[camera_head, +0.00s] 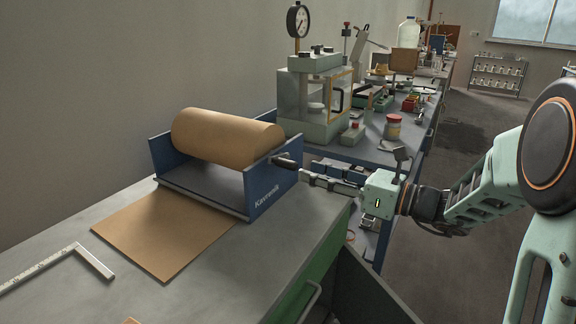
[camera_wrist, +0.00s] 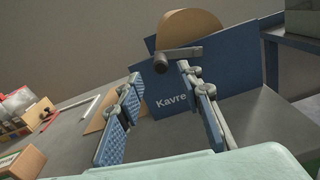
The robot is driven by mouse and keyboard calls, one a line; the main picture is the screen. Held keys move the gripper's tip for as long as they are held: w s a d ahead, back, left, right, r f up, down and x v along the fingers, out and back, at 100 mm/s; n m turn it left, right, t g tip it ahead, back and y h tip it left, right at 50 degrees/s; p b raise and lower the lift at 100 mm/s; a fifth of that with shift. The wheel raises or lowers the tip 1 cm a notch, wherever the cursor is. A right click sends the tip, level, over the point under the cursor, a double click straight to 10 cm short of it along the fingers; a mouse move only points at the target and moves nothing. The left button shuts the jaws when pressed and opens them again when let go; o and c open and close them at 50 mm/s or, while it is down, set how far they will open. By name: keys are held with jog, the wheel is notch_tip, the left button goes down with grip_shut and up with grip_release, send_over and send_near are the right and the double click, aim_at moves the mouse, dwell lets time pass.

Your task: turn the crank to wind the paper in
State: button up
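A brown paper roll (camera_head: 228,138) lies in a blue holder (camera_head: 272,192), with a flat sheet of paper (camera_head: 165,232) running out onto the bench. The crank (camera_head: 284,160) is on the holder's right side wall. My gripper (camera_head: 306,177) is just right of the crank in the head view. In the wrist view my gripper (camera_wrist: 160,76) has its fingers spread and nothing between them. The handle appears beyond the fingertips, nearest the right one; contact cannot be told.
A metal square (camera_head: 95,262) lies on the bench at the left. A green press with a dial (camera_head: 314,95) stands behind the holder. A cluttered second bench (camera_head: 375,152) runs back behind my gripper. Open floor (camera_head: 440,260) is at the right.

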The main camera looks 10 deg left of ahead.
aim_at(297, 167)
jog(key=b+x, duration=0.1)
jog(key=x, duration=0.6)
jog(key=shift+w+a+f, duration=0.1)
jog(key=shift+w+a, duration=0.05)
jog(key=shift+a, duration=0.15)
jog(key=shift+c, duration=0.6)
grip_shut()
